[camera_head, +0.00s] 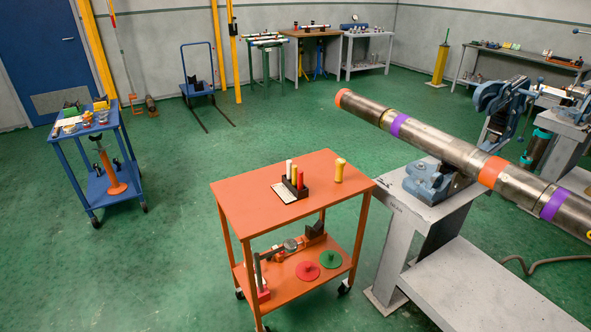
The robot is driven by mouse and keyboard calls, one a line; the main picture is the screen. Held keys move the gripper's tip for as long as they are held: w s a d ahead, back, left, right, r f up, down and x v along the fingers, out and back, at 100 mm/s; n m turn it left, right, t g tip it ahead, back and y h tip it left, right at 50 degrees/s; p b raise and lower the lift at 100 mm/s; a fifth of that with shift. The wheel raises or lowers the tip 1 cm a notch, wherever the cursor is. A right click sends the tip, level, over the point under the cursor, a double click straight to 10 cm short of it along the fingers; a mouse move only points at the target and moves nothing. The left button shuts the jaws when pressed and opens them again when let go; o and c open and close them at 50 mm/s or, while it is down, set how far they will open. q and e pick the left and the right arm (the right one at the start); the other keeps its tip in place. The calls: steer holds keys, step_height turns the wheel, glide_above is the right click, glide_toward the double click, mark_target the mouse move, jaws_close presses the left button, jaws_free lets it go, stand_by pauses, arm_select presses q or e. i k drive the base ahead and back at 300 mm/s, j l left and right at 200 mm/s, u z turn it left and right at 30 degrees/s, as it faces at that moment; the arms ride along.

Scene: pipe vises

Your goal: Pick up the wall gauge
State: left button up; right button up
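I cannot tell for sure which thing is the wall gauge. On the lower shelf of the orange cart (240,203), a small tool with a round grey head (290,245) lies among other items and may be it. Neither of my grippers shows in the head view.
Red, yellow and white sticks (294,176) stand in a black holder on the cart top, near a yellow cylinder (339,170). Red (307,271) and green (330,259) discs lie below. A long banded pipe (440,148) rests on vises at right.

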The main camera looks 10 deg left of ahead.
mark_target(340, 164)
steer(key=z, duration=1.4)
steer(key=u, duration=1.6)
steer(key=l+u, duration=0.1)
steer(key=u, duration=0.3)
steer(key=i+l+u, duration=0.1)
steer(key=u, duration=0.3)
steer(key=l+u, duration=0.1)
steer(key=u, duration=0.3)
steer(key=l+u, duration=0.7)
steer(key=l, duration=0.15)
